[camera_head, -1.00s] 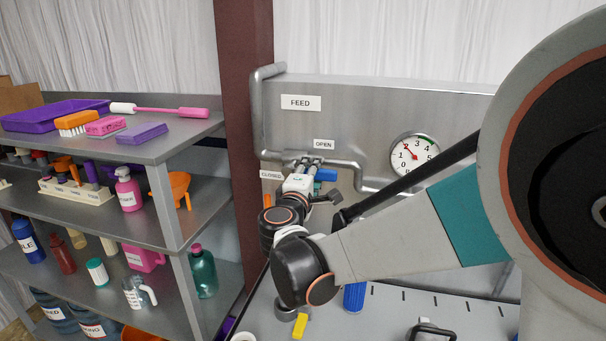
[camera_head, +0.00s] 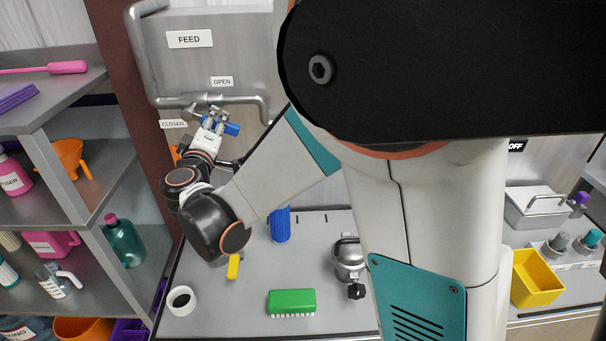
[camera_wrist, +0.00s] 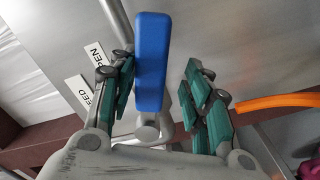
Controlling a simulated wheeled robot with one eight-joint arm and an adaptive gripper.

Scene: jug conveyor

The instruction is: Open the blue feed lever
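The blue feed lever (camera_head: 232,128) is on the pipe under the FEED sign (camera_head: 189,39), between the CLOSED label (camera_head: 173,124) and the OPEN label (camera_head: 222,81). My gripper (camera_head: 214,117) is at the lever and partly covers it in the head view. In the wrist view the blue lever (camera_wrist: 152,62) stands between the spread fingers of my gripper (camera_wrist: 160,78). It lies close to the left finger, and I cannot tell whether they touch. A clear gap shows between the lever and the right finger. The gripper is open.
The grey pipe (camera_head: 180,101) runs along the metal panel behind the lever. An orange part (camera_wrist: 273,102) shows right of my fingers in the wrist view. Below are a green brush (camera_head: 291,302) and a white ring (camera_head: 182,300). Shelves stand at the left.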

